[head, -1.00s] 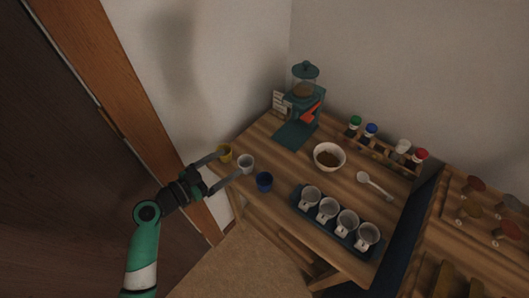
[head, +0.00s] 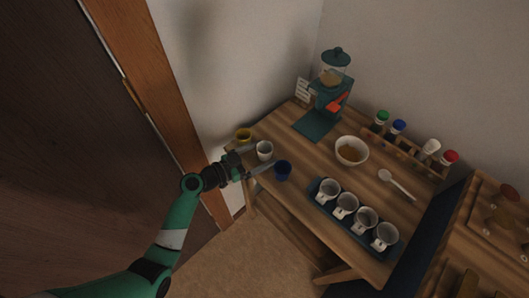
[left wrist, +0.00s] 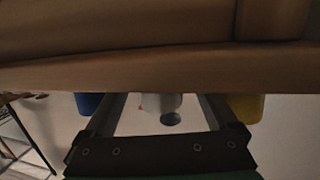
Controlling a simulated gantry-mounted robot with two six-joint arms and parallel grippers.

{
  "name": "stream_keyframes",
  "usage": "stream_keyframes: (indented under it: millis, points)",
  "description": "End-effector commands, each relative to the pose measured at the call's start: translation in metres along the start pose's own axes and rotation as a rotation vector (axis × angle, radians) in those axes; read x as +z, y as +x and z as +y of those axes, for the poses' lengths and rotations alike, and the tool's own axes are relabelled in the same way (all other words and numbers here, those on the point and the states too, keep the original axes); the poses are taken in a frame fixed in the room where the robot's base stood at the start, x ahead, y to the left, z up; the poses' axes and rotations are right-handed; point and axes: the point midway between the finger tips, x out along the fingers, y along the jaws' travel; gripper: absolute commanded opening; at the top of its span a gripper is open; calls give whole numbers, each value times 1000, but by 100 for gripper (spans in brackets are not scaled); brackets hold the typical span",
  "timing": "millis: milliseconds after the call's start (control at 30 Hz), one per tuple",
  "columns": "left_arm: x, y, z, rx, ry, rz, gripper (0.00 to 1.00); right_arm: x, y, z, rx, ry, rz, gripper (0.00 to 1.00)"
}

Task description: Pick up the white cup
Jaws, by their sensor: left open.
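The white cup (head: 264,150) stands near the left edge of the wooden table, between a yellow cup (head: 244,135) and a blue cup (head: 283,171). My left gripper (head: 263,156) is open, with its fingers reaching in on either side of the white cup. The blue cup (left wrist: 90,103) and yellow cup (left wrist: 245,107) lie outside the fingers there. Contact with the white cup cannot be told. My right gripper is not in view.
The wooden table (head: 291,199) also holds a dark tray (head: 349,228) with several mugs, a bowl (head: 351,151), a spoon (head: 396,184), a teal grinder (head: 330,95) and a rack of jars (head: 410,151). A wall stands close behind the yellow cup.

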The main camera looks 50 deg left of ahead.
Motion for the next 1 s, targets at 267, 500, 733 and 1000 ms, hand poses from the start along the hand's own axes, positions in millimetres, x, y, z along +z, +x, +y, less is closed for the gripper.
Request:
stream_keyframes:
  millis: [267,500,733,1000]
  points:
    - [0,40,1,-1,0,1,92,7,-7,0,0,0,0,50]
    - [-1,40,1,-2,0,0,87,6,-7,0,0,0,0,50]
    - [-1,40,1,-2,0,0,45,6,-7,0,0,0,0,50]
    - [-1,40,1,-2,0,0,5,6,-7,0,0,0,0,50]
